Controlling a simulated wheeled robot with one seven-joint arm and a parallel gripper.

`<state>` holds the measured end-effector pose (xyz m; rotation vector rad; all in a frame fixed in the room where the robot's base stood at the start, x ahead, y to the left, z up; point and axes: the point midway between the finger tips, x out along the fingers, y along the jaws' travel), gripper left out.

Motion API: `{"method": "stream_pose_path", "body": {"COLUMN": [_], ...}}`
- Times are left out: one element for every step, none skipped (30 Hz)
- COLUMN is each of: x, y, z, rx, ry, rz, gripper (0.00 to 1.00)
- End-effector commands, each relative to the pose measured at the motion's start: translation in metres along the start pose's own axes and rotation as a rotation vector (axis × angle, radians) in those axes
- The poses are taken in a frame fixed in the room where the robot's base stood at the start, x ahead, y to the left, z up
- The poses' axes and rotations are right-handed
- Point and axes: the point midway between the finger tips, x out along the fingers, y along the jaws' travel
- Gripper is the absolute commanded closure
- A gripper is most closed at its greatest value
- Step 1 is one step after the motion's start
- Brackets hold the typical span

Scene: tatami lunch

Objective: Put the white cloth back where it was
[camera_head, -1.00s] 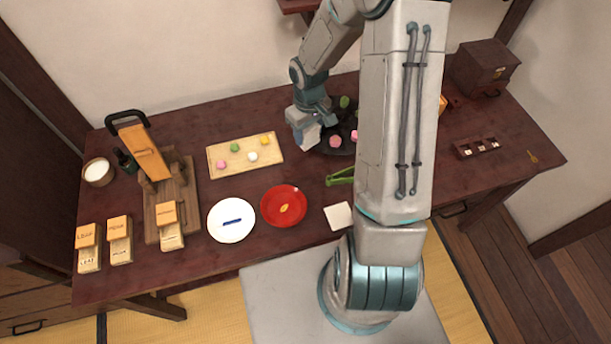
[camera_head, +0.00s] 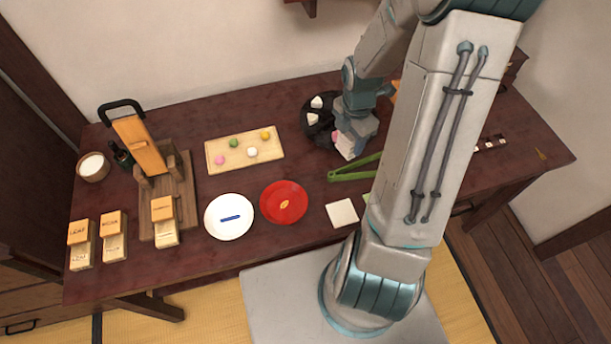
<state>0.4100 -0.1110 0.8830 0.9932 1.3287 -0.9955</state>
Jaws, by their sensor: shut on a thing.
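My gripper (camera_head: 347,148) is low over the right part of the dark round plate (camera_head: 318,134). It is shut on a small pale, pinkish-white thing, mostly hidden by the fingers; I cannot tell if this is cloth. A flat white square (camera_head: 342,212), which looks like a cloth, lies on the table near its front edge, right of the red plate (camera_head: 284,218). My gripper is behind it and apart from it.
White pieces (camera_head: 316,102) show on the dark plate. Green tongs (camera_head: 350,172) lie between it and the square. A wooden board (camera_head: 214,160) with coloured balls and a white plate (camera_head: 229,231) stand left. My arm hides part of the table's right side.

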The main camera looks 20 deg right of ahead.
Motion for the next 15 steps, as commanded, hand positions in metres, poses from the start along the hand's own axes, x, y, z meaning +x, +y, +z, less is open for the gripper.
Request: {"method": "stream_pose_path", "body": {"x": [0.001,0.001,0.001,0.001,0.001,0.003,0.004,0.006,0.009,0.012,0.015,0.019,0.022,0.025,0.029], "y": [-0.003,-0.004,-0.005,-0.005,-0.005,-0.005,-0.004,-0.003,0.0,0.003,0.005,0.008,0.011,0.014,0.017], "z": [0.002,0.002,0.002,0.002,0.002,0.0,-0.002,-0.004,-0.009,-0.013,-0.018,-0.024,-0.028,-0.032,-0.038], "rx": [-0.031,-0.05,-0.07,-0.082,-0.093,-0.102,-0.107,-0.111,-0.114,-0.114,-0.116,-0.116,-0.115,-0.116,-0.115], "ry": [-0.001,-0.001,-0.001,0.0,0.0,0.0,0.001,0.001,0.001,0.001,0.002,0.002,0.002,0.001,0.001], "rz": [0.0,0.0,0.0,0.0,0.0,-0.001,-0.001,-0.001,-0.001,-0.001,-0.001,-0.003,-0.003,-0.002,-0.002], "gripper": [0.74,0.74,0.74,0.74,0.74,0.74,0.74,0.74,0.74,0.74,0.74,0.74,0.74,0.74,0.74]}}
